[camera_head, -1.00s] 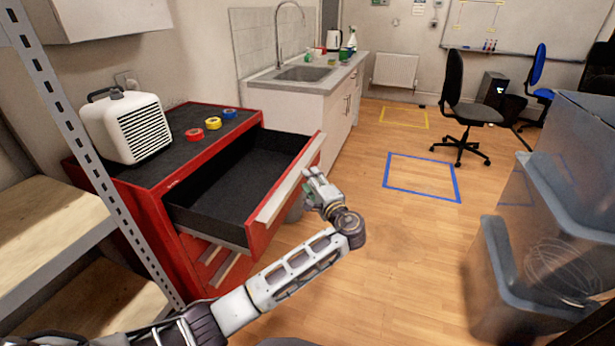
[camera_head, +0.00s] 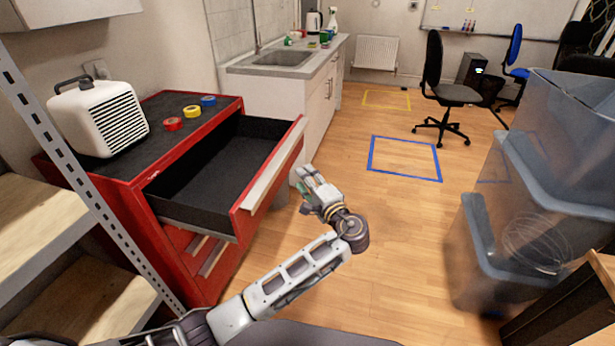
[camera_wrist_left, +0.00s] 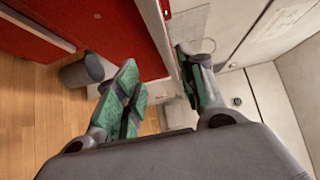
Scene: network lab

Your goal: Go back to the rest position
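My left gripper (camera_head: 306,178) is in front of the red tool cabinet (camera_head: 130,197), just right of its open top drawer (camera_head: 222,178). In the left wrist view, the green-padded fingers of the left gripper (camera_wrist_left: 158,62) stand apart with nothing held between them. The red cabinet front (camera_wrist_left: 100,28) shows beyond them. The left arm reaches forward and right from the bottom left of the head view. The drawer is pulled out and looks empty. My right gripper is in neither view.
A white heater (camera_head: 98,118) and red, yellow and blue tape rolls (camera_head: 191,111) are on the cabinet. A metal-framed shelf (camera_head: 60,150) stands at left. Stacked plastic bins (camera_head: 545,190) stand at right, beside a wooden edge (camera_head: 565,305). Floor between is clear up to the black chair (camera_head: 440,90).

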